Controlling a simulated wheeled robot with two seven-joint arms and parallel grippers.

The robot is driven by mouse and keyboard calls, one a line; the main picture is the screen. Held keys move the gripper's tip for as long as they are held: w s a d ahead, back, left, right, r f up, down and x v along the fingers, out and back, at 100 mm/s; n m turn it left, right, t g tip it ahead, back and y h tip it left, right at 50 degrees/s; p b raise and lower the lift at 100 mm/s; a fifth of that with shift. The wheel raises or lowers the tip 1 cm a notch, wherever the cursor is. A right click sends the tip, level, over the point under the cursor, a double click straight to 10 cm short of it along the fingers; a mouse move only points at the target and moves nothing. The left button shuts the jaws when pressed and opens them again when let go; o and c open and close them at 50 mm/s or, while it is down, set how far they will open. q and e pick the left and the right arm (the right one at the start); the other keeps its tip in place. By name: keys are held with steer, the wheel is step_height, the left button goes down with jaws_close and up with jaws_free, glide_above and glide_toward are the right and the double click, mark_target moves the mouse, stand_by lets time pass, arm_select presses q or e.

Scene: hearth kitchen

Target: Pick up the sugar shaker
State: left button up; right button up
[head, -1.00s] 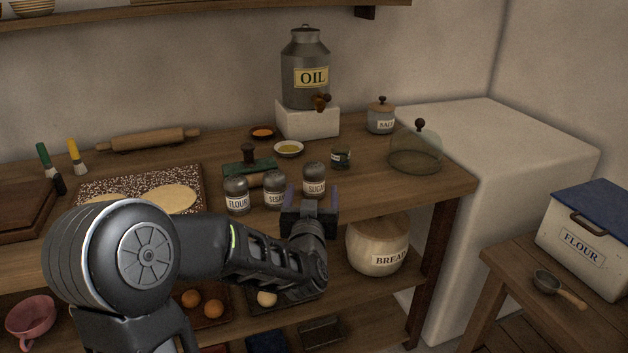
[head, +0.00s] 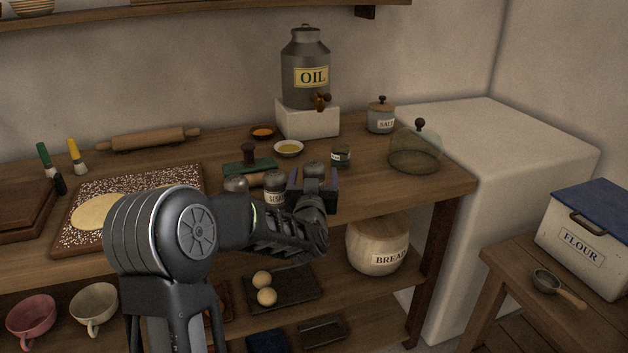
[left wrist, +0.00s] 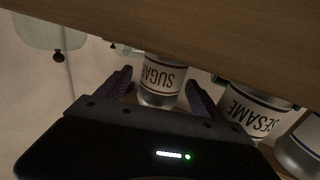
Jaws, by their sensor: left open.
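The sugar shaker (head: 314,168) stands upright on the worktop; in the head view only its grey domed top shows above my left gripper (head: 313,182). In the left wrist view the picture is turned over, and the shaker (left wrist: 161,76) with its SUGAR label is between the two spread fingers of the left gripper (left wrist: 160,80). The fingers are open, one on each side of the shaker, and I see no clear contact. The sesame shaker (head: 275,187) stands just left of it in the head view and close beside the finger in the left wrist view (left wrist: 248,108). My right gripper is not in view.
The flour shaker (head: 236,185) is left of the sesame shaker, partly hidden by my arm. A small dark glass jar (head: 341,156) stands behind right. A green-based press (head: 249,162) and an oil bowl (head: 288,149) are behind.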

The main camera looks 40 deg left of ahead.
arm_select(q)
steer(key=shift+x, duration=1.6)
steer(key=shift+d, duration=0.1)
steer(key=c, duration=1.6)
step_height(320, 180, up, 10)
steer(key=shift+p, duration=0.9)
